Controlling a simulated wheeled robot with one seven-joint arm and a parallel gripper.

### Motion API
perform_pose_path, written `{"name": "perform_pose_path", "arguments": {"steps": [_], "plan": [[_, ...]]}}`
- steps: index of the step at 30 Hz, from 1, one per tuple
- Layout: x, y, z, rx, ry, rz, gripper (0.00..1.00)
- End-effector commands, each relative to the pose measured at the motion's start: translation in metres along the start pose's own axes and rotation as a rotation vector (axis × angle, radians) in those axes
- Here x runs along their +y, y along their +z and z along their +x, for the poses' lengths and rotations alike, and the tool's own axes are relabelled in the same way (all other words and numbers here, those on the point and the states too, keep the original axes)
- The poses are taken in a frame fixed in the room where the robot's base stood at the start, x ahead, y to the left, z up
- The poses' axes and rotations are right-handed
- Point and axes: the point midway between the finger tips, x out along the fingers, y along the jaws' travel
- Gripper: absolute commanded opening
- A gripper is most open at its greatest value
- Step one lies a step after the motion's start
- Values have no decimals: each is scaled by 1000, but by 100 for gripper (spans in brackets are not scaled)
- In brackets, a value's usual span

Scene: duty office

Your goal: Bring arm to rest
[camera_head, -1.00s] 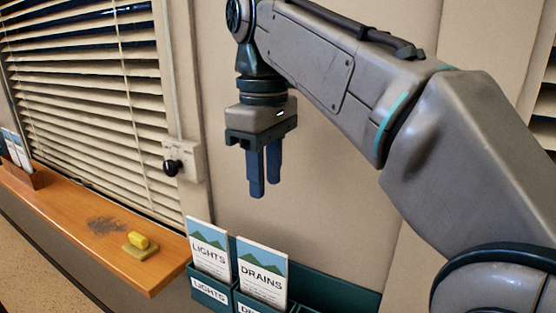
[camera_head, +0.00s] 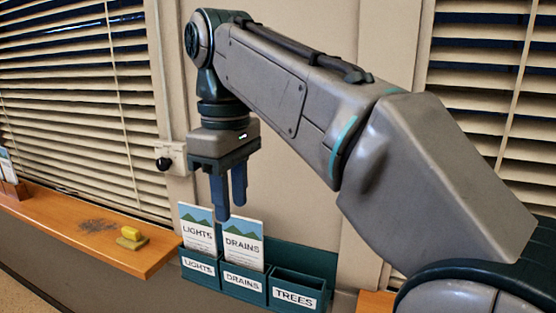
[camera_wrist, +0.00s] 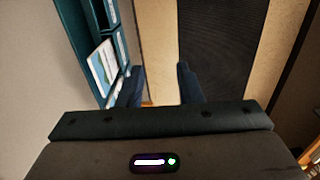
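My arm reaches in from the right in the head view, with its forearm bent over and my gripper (camera_head: 230,208) hanging down at the left end. The two blue fingers point downward and stand apart, with nothing between them. In the head view the fingertips overlap the tops of the leaflets marked LIGHTS (camera_head: 197,234) and DRAINS (camera_head: 243,243); whether they touch cannot be told. In the wrist view my gripper (camera_wrist: 160,72) also shows a gap between its fingers, with the teal rack to the left of them.
The teal wall rack (camera_head: 337,262) has an empty-looking TREES pocket. A wooden ledge (camera_head: 140,263) at left carries a yellow sponge-like block (camera_head: 131,234) beside a dark smudge (camera_head: 97,225). A box with a black knob (camera_head: 165,163) is on the wall. Blinds cover both windows.

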Motion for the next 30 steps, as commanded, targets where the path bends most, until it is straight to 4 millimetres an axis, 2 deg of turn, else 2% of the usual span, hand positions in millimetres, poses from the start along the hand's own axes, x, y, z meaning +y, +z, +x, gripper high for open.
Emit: {"name": "perform_pose_path", "arguments": {"steps": [11,17,20,24,30], "plan": [[24,32,33,24,30,191,32],[36,57,64,47,53,337,32],[42,79,89,64,68,446,32],[48,117,131,98,92,627,32],[42,173,196,152,122,884,32]]}}
